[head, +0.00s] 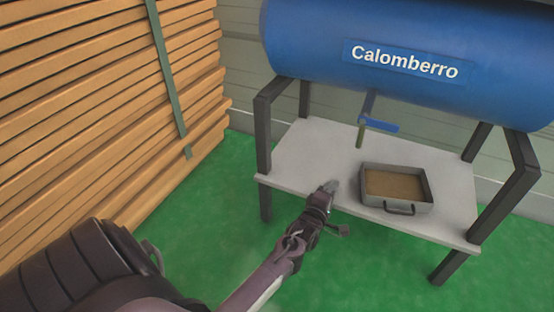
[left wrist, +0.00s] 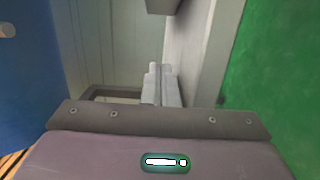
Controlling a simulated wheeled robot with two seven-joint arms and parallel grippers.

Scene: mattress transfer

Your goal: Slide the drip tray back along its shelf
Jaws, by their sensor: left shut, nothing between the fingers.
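The drip tray (head: 385,205) is a grey, shallow rectangular pan with brown contents and a dark handle on its front side. It stands on the pale shelf (head: 305,150) under the blue tank, right of the shelf's middle and close to the front edge. My left gripper (head: 332,187) is shut and empty, at the shelf's front edge, left of the tray with a gap between them. The shut fingers (left wrist: 161,85) show in the left wrist view, where what lies just beyond my wrist is mostly hidden. My right gripper is in neither view.
The blue tank (head: 300,40), lettered "Calomberro", rests on dark legs (head: 263,150) at the shelf's corners. A tap with a blue lever (head: 380,125) hangs behind the tray. Strapped timber (head: 100,110) is stacked at the left. Green floor (head: 215,215) is open in front.

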